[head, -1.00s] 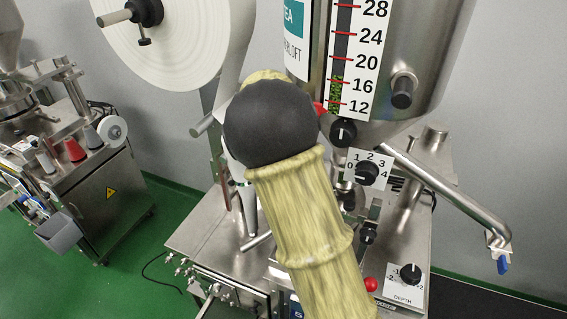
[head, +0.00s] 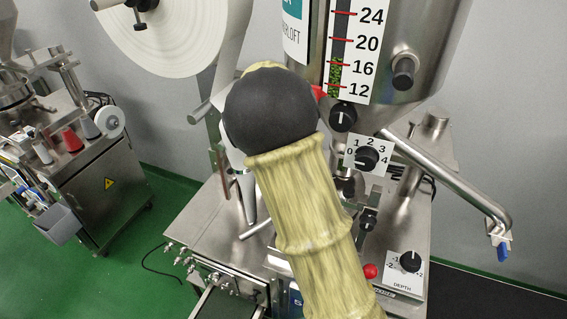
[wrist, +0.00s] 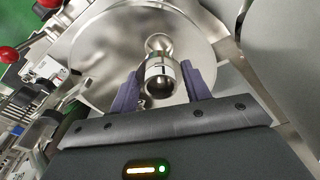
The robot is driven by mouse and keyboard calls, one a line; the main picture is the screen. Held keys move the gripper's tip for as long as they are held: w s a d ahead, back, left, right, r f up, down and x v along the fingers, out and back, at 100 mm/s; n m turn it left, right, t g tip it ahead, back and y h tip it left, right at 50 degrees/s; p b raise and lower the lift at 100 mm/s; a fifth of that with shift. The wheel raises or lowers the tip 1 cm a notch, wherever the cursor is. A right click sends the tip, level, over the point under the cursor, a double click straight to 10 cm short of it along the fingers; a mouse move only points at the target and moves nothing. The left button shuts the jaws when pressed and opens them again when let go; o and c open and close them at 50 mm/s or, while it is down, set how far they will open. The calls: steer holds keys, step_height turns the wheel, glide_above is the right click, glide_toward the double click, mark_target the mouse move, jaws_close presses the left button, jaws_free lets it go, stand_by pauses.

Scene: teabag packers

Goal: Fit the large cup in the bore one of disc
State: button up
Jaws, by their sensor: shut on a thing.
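In the wrist view my gripper (wrist: 160,80) has its two purple fingers shut on a shiny metal cup (wrist: 161,71) with a pale band and a dark round end facing the camera. The large round metal disc (wrist: 105,45) lies behind the cup and fills the upper middle. A round metallic shape (wrist: 158,42), perhaps a bore, shows just beyond the cup. I cannot tell whether the cup touches the disc. In the head view my arm hides the gripper, cup and disc.
The packing machine has a steel hopper (head: 440,50), a level scale (head: 352,45), black knobs (head: 367,158) and a slanted pipe (head: 460,185). A paper roll (head: 185,45) hangs at upper left. Another machine (head: 100,180) stands at left on the green floor.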

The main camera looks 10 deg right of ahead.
steer(key=shift+w+f+b, duration=0.1)
steer(key=shift+f+b, duration=0.75)
steer(key=shift+f, duration=0.75)
steer(key=shift+p, duration=0.55)
stand_by(0.4)
steer(key=shift+f, duration=0.1)
stand_by(0.4)
steer(key=shift+f, duration=0.25)
steer(key=shift+f+b, duration=0.8)
steer(key=shift+f, duration=0.15)
steer(key=o, duration=1.1)
